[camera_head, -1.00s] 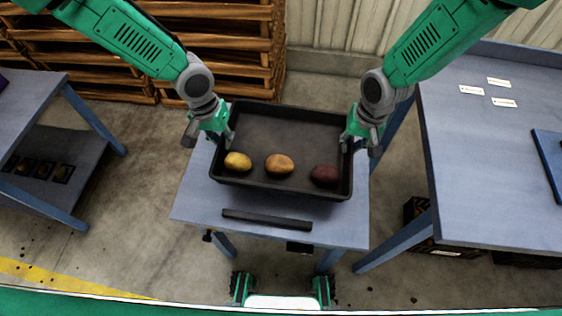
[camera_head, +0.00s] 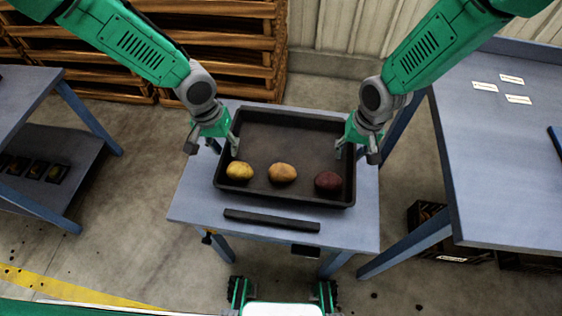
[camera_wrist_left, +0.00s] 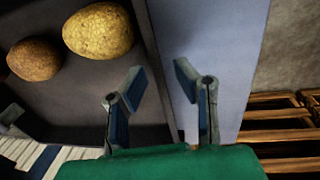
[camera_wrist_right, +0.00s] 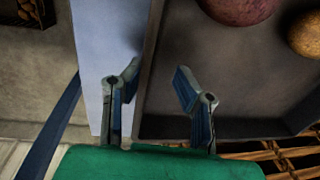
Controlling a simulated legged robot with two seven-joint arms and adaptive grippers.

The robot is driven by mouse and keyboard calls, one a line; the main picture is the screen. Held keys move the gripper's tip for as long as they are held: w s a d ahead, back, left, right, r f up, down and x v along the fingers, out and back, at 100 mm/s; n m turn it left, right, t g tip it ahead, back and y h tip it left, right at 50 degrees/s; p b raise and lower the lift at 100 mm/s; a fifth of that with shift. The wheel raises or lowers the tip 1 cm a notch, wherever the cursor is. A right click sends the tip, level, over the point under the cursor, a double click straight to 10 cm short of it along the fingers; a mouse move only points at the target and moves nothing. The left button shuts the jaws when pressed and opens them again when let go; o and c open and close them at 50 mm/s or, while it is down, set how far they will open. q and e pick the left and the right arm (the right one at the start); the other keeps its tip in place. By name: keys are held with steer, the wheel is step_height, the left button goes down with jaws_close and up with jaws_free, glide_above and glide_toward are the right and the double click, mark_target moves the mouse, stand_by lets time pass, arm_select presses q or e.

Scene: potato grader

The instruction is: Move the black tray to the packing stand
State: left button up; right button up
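The black tray (camera_head: 284,195) lies on a small blue-grey table (camera_head: 190,205) and holds a yellow potato (camera_head: 239,172), an orange-brown potato (camera_head: 282,173) and a dark red potato (camera_head: 328,182). My left gripper (camera_head: 228,145) is at the tray's left wall. In the left wrist view its fingers (camera_wrist_left: 158,78) are spread, one on each side of the wall. My right gripper (camera_head: 346,145) is at the right wall, its fingers (camera_wrist_right: 157,76) also spread astride it. Neither looks closed on the wall. I cannot tell which table is the packing stand.
A larger blue table (camera_head: 480,150) with white labels stands at the right, a dark crate (camera_head: 440,235) below it. Another blue table (camera_head: 25,95) with a lower shelf is at the left. Wooden pallets (camera_head: 220,50) stand behind. A black bar (camera_head: 271,220) lies along the near table edge.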

arm_select(q)
steer(key=shift+a, duration=0.1)
steer(key=shift+d+r, duration=0.2)
steer(key=shift+d, duration=0.45)
arm_select(e)
steer(key=shift+d+f, duration=0.1)
steer(key=shift+d, duration=0.7)
steer(key=shift+a, duration=0.4)
steer(key=shift+d, duration=0.2)
steer(key=shift+d+r, duration=0.15)
steer(key=shift+r, duration=0.2)
arm_select(q)
step_height(320, 180, up, 12)
steer(key=a, duration=0.1)
steer(key=shift+w+a+f, duration=0.15)
steer(key=shift+a+f, duration=0.1)
steer(key=shift+a, duration=0.05)
arm_select(e)
step_height(320, 180, up, 11)
steer(key=d, duration=0.1)
arm_select(q)
steer(key=shift+a, duration=0.4)
arm_select(e)
steer(key=shift+a+r, duration=0.15)
steer(key=shift+a, duration=0.25)
